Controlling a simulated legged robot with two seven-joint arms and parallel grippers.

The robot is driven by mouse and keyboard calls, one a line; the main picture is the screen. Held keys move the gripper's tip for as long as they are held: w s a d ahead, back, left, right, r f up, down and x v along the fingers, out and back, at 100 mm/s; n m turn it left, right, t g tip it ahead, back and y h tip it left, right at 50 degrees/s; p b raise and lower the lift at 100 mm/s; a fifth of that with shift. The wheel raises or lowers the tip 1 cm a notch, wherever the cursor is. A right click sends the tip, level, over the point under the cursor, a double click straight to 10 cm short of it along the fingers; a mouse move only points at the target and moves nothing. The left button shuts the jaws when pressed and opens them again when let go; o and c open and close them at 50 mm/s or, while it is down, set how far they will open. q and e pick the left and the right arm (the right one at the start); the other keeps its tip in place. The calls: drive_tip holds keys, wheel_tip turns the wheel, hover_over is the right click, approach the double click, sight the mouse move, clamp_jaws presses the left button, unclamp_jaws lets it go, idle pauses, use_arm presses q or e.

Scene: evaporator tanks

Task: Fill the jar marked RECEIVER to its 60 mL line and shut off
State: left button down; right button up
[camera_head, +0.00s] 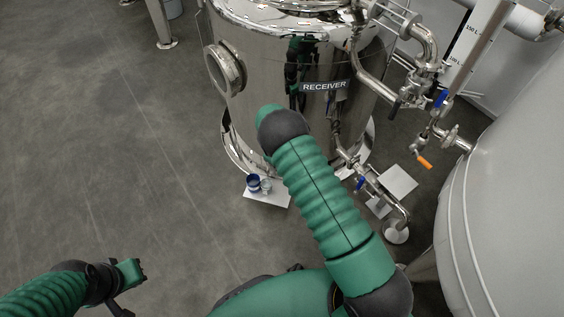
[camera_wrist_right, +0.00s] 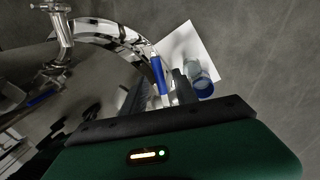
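The steel tank marked RECEIVER (camera_head: 324,86) stands at centre in the head view. A clear jar (camera_head: 266,187) and a blue-topped or blue-filled container (camera_head: 253,184) stand on a white sheet (camera_head: 268,202) at its foot. The right wrist view shows the clear jar (camera_wrist_right: 191,67) and blue container (camera_wrist_right: 203,88). My right gripper (camera_wrist_right: 158,92) has its fingers apart, on either side of a slim blue handle (camera_wrist_right: 160,75); contact is unclear. Jar markings and liquid level are unreadable. My left gripper (camera_head: 124,295) is low at left, away from the tank.
Pipework with a blue handle (camera_head: 440,98) and an orange handle (camera_head: 425,162) stands right of the tank. A low blue handle (camera_head: 360,183) is on the lower pipe. A large pale tank (camera_head: 510,190) fills the right.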

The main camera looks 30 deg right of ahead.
drive_tip(key=s+a+r+p, duration=0.1)
drive_tip(key=a+r+p, duration=0.2)
drive_tip(key=r, duration=1.3)
drive_tip(key=p, duration=0.3)
drive_tip(key=shift+p, duration=0.35)
